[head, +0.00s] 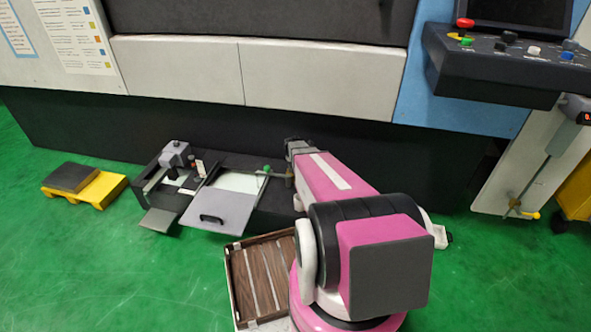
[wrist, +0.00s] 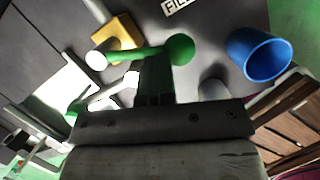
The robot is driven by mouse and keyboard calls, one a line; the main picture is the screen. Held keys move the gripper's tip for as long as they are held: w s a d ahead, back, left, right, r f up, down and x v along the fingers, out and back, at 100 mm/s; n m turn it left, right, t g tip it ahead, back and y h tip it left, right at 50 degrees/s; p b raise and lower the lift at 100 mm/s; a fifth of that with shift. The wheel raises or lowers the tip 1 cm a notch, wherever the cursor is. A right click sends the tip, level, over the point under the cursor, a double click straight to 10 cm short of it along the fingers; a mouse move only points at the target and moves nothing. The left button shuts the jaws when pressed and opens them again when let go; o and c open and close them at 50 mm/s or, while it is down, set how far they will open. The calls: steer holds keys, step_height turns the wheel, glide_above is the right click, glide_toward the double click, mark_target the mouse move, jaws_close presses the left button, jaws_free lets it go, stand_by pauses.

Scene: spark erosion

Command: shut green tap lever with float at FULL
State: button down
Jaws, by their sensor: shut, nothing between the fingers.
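The green tap lever (wrist: 155,53) lies across the upper middle of the wrist view, with a round green ball (wrist: 180,49) at its right end and a pale round end at its left. A small green spot, probably this lever (head: 266,169), shows beside my arm in the head view. My gripper (wrist: 157,72) is shut and empty. Its fingertips are at the lever, just below the ball in the picture; I cannot tell whether they touch. A label (wrist: 181,5) is partly cut off at the top. I cannot make out the float or its level.
A blue cup (wrist: 260,53) stands right of the lever, and a yellow block (wrist: 118,33) lies behind its left end. In the head view, a grey hinged lid (head: 218,210) is on the dark bench left of my arm. A wooden tray (head: 258,275) is on the green floor.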

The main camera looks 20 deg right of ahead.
steer(key=shift+w+d, duration=0.4)
steer(key=shift+d, duration=0.75)
steer(key=shift+s+a, duration=0.1)
steer(key=shift+s, duration=0.05)
steer(key=shift+s+a+r, duration=0.1)
steer(key=shift+s+a, duration=0.25)
steer(key=shift+s, duration=0.05)
steer(key=s+a+v, duration=0.1)
steer(key=v, duration=1)
steer(key=shift+s+a, duration=0.2)
steer(key=shift+s, duration=0.1)
